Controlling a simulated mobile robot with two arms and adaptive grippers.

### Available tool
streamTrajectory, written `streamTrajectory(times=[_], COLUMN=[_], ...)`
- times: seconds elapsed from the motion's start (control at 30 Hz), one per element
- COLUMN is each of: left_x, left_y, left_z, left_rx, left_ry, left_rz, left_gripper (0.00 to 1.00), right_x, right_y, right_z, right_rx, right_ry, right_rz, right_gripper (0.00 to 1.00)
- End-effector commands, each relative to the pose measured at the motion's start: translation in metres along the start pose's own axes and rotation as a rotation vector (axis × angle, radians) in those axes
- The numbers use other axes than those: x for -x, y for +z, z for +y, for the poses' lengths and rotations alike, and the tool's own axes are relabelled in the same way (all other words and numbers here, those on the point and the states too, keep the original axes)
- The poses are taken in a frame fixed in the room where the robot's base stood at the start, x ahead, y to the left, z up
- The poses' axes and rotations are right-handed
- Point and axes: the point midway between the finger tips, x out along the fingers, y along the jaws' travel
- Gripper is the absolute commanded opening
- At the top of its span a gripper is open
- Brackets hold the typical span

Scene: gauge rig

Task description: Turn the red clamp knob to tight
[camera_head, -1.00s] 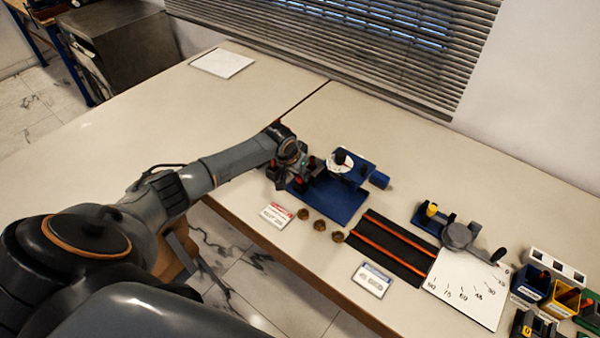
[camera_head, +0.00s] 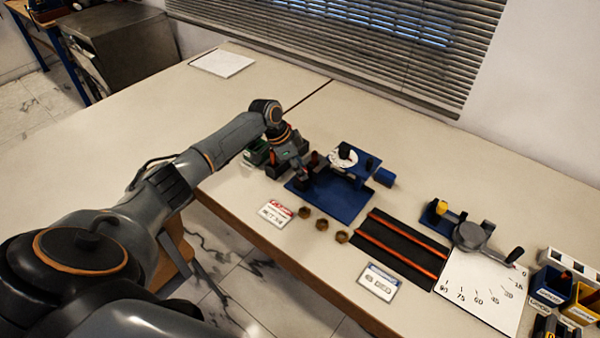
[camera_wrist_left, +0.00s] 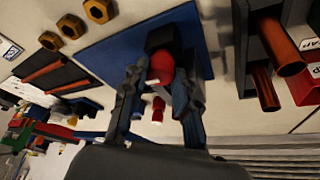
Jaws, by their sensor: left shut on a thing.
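The blue gauge rig (camera_head: 345,203) stands on the bench, with a white dial (camera_head: 343,160) at its back. My left gripper (camera_head: 304,178) points down at the left end of the rig's blue plate. In the left wrist view, the red clamp knob (camera_wrist_left: 162,66) sits between the two fingers of my left gripper (camera_wrist_left: 160,80), below a black block. The fingers are shut on it. A smaller red part (camera_wrist_left: 158,108) shows beyond it between the fingers. In the head view the gripper hides most of the knob, and its turn angle cannot be read. My right gripper is out of view.
Several brass nuts (camera_head: 321,224) and a red-white card (camera_head: 275,213) lie in front of the rig. Right of it are a black mat with copper rods (camera_head: 400,243), a bender with an angle sheet (camera_head: 485,290) and bins (camera_head: 550,284). The left bench is mostly clear.

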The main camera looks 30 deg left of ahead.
Motion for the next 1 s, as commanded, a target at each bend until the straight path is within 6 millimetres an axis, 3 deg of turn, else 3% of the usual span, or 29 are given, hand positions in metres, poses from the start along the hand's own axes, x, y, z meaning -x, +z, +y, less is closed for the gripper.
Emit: streamTrajectory(times=[0.67,0.7,0.8,1.0], left_x=[0.0001,0.0001,0.0001,0.0001], left_y=[0.0001,0.0001,0.0001,0.0001], left_z=[-0.0004,-0.0004,-0.0004,-0.0004], left_rx=[-0.061,-0.061,-0.060,-0.059], left_ry=[0.024,0.024,0.024,0.024], left_rz=[-0.002,-0.002,-0.002,-0.002], left_gripper=[0.00,0.33,0.52,0.52], right_x=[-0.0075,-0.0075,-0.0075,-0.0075], right_y=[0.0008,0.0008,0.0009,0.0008], right_z=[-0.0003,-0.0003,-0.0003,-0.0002], right_rx=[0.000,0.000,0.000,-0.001], right_ry=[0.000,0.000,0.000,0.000], right_rz=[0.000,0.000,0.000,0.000], right_gripper=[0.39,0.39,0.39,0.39])
